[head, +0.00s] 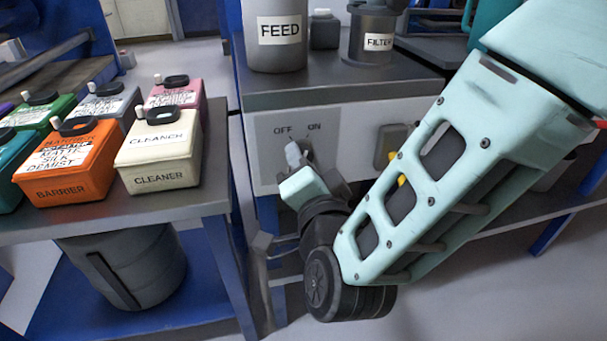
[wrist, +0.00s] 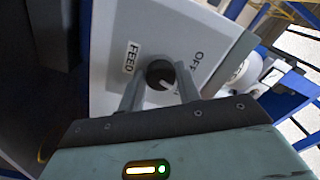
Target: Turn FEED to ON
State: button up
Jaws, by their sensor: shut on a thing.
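The FEED knob (wrist: 159,74) is a dark round dial on the pale control panel (head: 354,128). In the wrist view my gripper (wrist: 160,88) has one finger on each side of the knob and is shut on it. A light mark on the knob slants to the lower right, away from the OFF label (wrist: 197,64); its exact setting is hard to read. The FEED label (wrist: 132,57) is left of the knob. In the head view my gripper (head: 297,160) covers the knob, below the OFF label (head: 283,131) and ON label (head: 314,126).
A grey FEED container (head: 276,50) and a FILTER canister (head: 373,58) stand on the counter above the panel. A yellow-marked switch (head: 388,146) is right of my gripper. Left, a bench holds a CLEANER bottle (head: 160,160), a BARRIER bottle (head: 67,190) and others.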

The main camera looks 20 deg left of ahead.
jog(key=shift+f+m+b, duration=0.1)
jog(key=shift+m+b, duration=0.6)
jog(key=shift+m, duration=0.5)
jog(key=o, duration=1)
jog(key=shift+c, duration=0.2)
jog(key=shift+s, duration=0.15)
jog(key=p+v, duration=1.3)
jog(key=v, duration=0.4)
jog(key=shift+p, duration=0.35)
